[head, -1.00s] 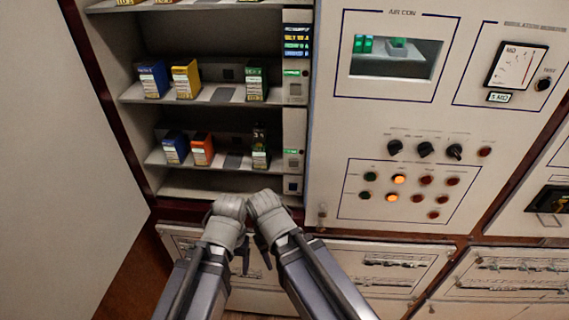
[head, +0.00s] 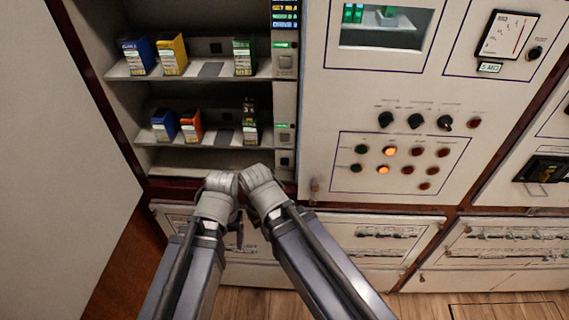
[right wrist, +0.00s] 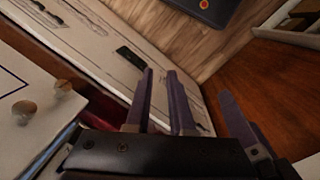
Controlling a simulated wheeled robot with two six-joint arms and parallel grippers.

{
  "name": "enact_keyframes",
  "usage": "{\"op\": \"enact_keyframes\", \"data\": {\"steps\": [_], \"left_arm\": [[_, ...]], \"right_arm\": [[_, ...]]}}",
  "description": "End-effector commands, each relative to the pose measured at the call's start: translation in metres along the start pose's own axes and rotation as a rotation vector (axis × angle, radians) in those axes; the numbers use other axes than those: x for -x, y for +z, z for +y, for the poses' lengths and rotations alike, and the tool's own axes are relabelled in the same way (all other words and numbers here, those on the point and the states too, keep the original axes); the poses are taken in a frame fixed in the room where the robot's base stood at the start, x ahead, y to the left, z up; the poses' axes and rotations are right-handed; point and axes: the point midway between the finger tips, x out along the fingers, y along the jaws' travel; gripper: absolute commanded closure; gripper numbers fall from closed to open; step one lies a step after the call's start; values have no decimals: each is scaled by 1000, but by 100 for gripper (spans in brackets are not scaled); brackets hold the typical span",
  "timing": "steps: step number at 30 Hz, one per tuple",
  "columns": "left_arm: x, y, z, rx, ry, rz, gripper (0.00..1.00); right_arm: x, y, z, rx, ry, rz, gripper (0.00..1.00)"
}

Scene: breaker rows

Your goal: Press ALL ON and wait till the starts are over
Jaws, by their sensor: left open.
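The open cabinet holds two shelves of breaker blocks: blue (head: 136,57), yellow (head: 172,54) and green (head: 244,56) above, blue (head: 164,126), orange (head: 190,127) and dark green (head: 250,122) below. A narrow strip at their right carries a lit text display (head: 285,14), green readouts and small square buttons, the lowest (head: 285,161). I cannot read which button is ALL ON. My left gripper (head: 222,183) is open and my right gripper (head: 258,180) is close beside it, below the shelves. Purple-grey fingers show in the right wrist view, but whose each is and the right opening are unclear.
A cream panel to the right has black knobs (head: 416,120), several red lamps and two lit orange lamps (head: 390,151). A meter (head: 508,36) is at upper right. Closed lower doors (head: 390,240) stand behind my arms. Wooden floor (head: 400,305) shows below.

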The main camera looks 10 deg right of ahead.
Motion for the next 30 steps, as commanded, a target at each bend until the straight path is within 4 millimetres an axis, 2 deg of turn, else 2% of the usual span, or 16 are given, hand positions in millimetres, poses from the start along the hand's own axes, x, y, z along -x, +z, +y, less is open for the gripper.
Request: {"op": "enact_keyframes", "data": {"steps": [1, 5, 30], "left_arm": [[0, 0, 0, 0, 0, 0, 26], [0, 0, 0, 0, 0, 0, 26], [0, 0, 0, 0, 0, 0, 26]], "right_arm": [[0, 0, 0, 0, 0, 0, 86], [0, 0, 0, 0, 0, 0, 100], [0, 0, 0, 0, 0, 0, 100]]}}
